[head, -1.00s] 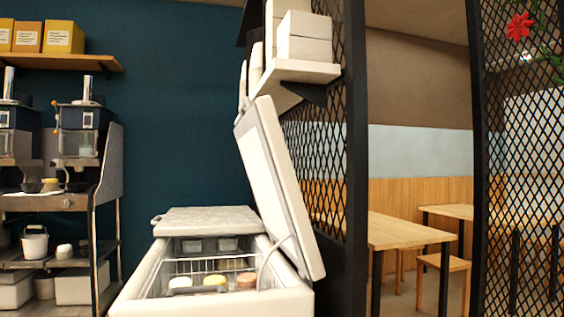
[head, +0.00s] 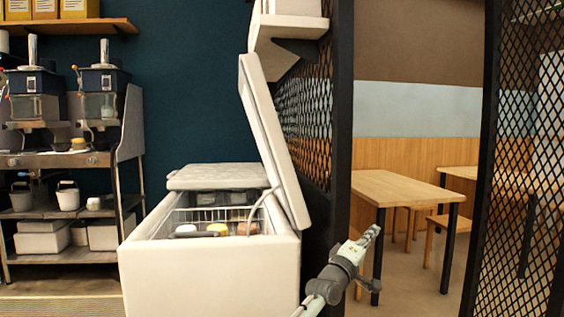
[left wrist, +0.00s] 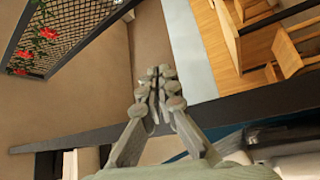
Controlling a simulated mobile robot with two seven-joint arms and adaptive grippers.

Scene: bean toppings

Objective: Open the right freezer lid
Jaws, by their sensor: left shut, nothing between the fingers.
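The white chest freezer (head: 210,275) stands in the middle of the head view. Its right lid (head: 268,140) is raised and stands steeply tilted, beside the black mesh partition. The left lid (head: 217,176) lies flat over the back part of the freezer. Inside the open part are a wire basket and round tubs (head: 218,229). My left gripper (head: 372,234) is right of the freezer, apart from the lid, shut and empty. Its closed fingers also show in the left wrist view (left wrist: 158,76). My right gripper is not in view.
A black mesh partition (head: 343,130) rises close behind the raised lid, with a white shelf (head: 285,45) above. Wooden tables (head: 400,188) stand at the right. A counter with machines (head: 98,120) is at the left. Floor in front of the counter is clear.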

